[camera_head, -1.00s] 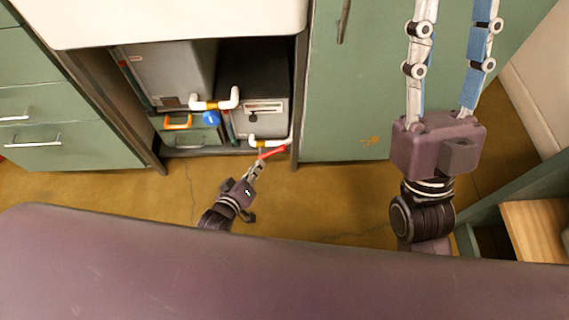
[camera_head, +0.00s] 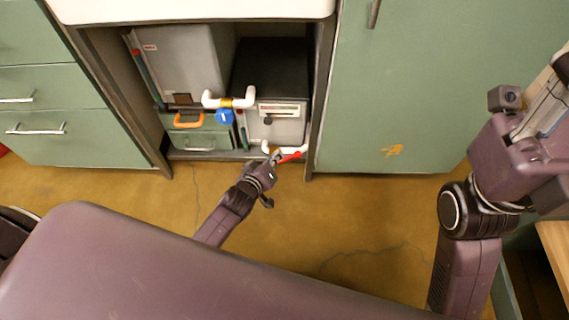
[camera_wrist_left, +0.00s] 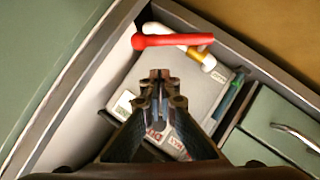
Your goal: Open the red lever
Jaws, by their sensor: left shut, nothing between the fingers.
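The red lever (camera_head: 290,157) sits on a white pipe with a brass-coloured fitting, low at the front of the open cabinet bay. In the left wrist view the lever (camera_wrist_left: 178,40) lies across the white pipe (camera_wrist_left: 160,29). My left gripper (camera_head: 276,158) is shut and empty, with its tips close beside the lever in the head view. In the left wrist view its tips (camera_wrist_left: 160,75) appear just below the lever; I cannot tell whether they touch it. My right gripper is partly in view at the right edge, with its fingertips cut off.
A grey box (camera_head: 178,62) and a dark box (camera_head: 272,68) fill the bay. Another white pipe (camera_head: 245,97), a blue round knob (camera_head: 224,116) and an orange handle (camera_head: 188,121) are above left. Green cabinets flank the bay. The floor (camera_head: 345,215) in front is clear.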

